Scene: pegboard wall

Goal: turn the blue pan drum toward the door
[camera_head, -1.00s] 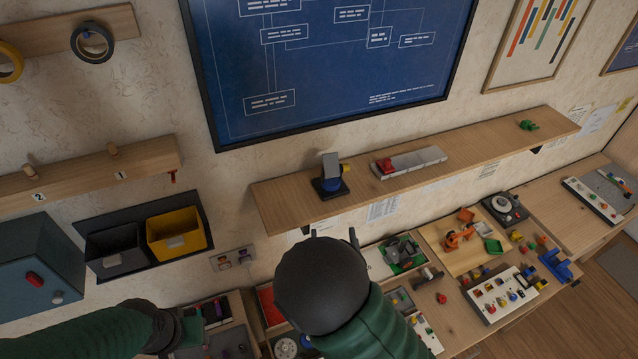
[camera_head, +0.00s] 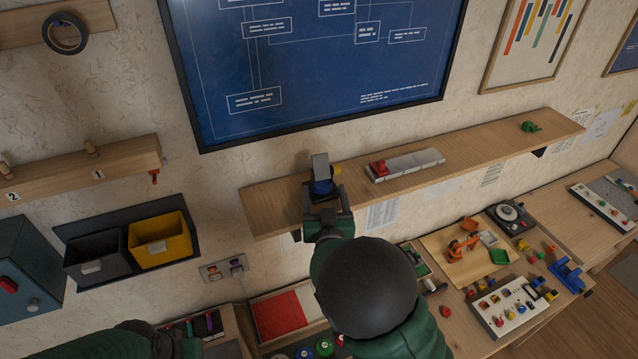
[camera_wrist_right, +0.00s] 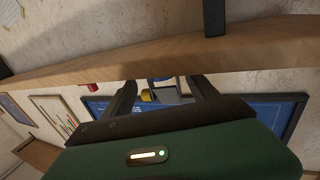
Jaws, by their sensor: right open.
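The pan drum (camera_head: 322,188) is a small blue drum under a grey tilted head (camera_head: 320,164), with a yellow knob (camera_head: 337,169) on its right. It stands on the wooden shelf (camera_head: 450,160), near the left end. My right gripper (camera_head: 323,197) is open at the shelf's front edge, with one finger on each side of the drum; contact cannot be told. The right wrist view shows the grey head (camera_wrist_right: 165,96) and yellow knob (camera_wrist_right: 147,95) between the fingers, partly hidden by the shelf edge. My left forearm is at the bottom left, its gripper out of view. I see no door.
Below is a crowded workbench (camera_head: 450,310). Grey and yellow bins (camera_head: 160,240) hang at the left.

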